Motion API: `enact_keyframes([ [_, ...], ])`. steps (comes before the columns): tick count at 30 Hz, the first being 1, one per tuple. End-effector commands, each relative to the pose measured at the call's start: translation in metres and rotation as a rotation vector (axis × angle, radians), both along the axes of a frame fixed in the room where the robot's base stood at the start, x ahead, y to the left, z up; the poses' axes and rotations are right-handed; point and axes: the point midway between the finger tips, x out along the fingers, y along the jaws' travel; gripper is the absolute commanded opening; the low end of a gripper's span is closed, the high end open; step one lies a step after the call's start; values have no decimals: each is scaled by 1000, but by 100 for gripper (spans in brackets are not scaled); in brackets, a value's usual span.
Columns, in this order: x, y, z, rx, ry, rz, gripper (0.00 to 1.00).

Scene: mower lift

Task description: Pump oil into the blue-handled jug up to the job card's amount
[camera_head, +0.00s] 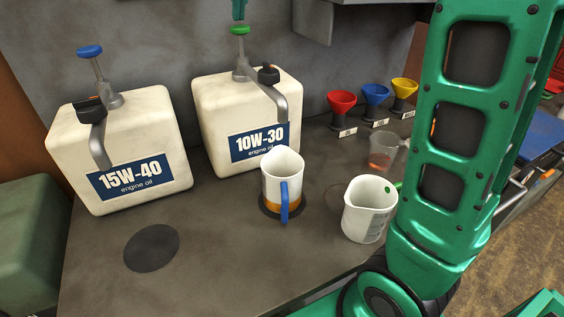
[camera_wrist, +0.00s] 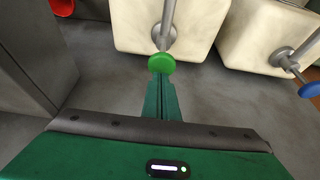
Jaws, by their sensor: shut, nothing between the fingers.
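The blue-handled jug (camera_head: 284,172) stands upright on a dark round pad (camera_head: 268,209) in front of the 10W-30 can (camera_head: 213,119), under its spout (camera_head: 281,103). An amber band of oil shows low in the jug; I cannot read its level against any marks. My gripper (camera_head: 239,14) is shut and empty, fingers pointing down just above the can's green pump knob (camera_head: 239,30). In the wrist view the shut fingertips (camera_wrist: 164,82) lie close to the green knob (camera_wrist: 161,64); I cannot tell whether they touch it. No job card is readable in these views.
The 15W-40 can (camera_head: 120,140) with a blue knob (camera_head: 89,51) stands left, an empty dark pad (camera_head: 151,248) before it. A second pale jug (camera_head: 368,211), a clear cup (camera_head: 387,152) and red, blue and yellow funnels (camera_head: 375,94) stand right. My arm covers the right side.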

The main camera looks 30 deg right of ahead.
Motion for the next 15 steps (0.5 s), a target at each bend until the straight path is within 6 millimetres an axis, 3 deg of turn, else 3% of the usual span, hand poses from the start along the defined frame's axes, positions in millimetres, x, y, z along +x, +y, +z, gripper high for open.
enact_keyframes([
  [15,0,0,4,0,-1,0,0],
])
